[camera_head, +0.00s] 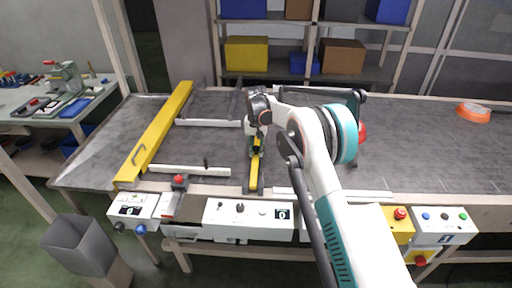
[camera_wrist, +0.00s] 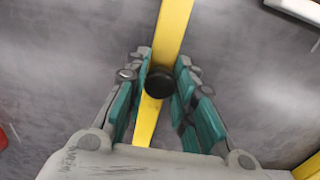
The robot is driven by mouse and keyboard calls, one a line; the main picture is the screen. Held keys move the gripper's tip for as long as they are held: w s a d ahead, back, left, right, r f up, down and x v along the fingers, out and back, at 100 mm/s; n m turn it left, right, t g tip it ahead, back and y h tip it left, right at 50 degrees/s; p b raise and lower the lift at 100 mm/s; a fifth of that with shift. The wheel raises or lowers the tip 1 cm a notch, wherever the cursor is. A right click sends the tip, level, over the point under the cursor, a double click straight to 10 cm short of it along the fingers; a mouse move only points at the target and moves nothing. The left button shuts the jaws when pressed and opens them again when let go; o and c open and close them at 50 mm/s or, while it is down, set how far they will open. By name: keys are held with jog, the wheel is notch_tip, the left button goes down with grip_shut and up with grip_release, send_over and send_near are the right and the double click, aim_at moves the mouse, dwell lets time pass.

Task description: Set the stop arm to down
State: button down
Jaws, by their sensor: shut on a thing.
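The stop arm is a narrow yellow bar (camera_head: 255,171) with a dark bracket at its near end by the conveyor's front edge. It points away from the edge over the belt; I cannot tell how high it lies. In the wrist view the yellow bar (camera_wrist: 174,30) runs between my fingers, with a round black knob (camera_wrist: 159,83) on it. My gripper (camera_wrist: 158,78) is shut on the knob, with teal finger pads on its two sides. In the head view my gripper (camera_head: 256,143) is over the bar's far part and hides it.
A wide yellow beam (camera_head: 160,130) with a handle crosses the grey belt (camera_head: 430,140) at left. White rails (camera_head: 190,171) lie between it and the stop arm. Control boxes (camera_head: 248,219) line the front edge. An orange round object (camera_head: 473,112) lies far right. The right belt is mostly clear.

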jog(key=shift+f, duration=0.25)
dwell(0.3)
jog(key=c, duration=1.3)
grip_release()
jog(key=shift+w+f, duration=0.1)
jog(key=shift+f, duration=0.05)
notch_tip(320, 180, up, 12)
jog(key=shift+r, duration=0.25)
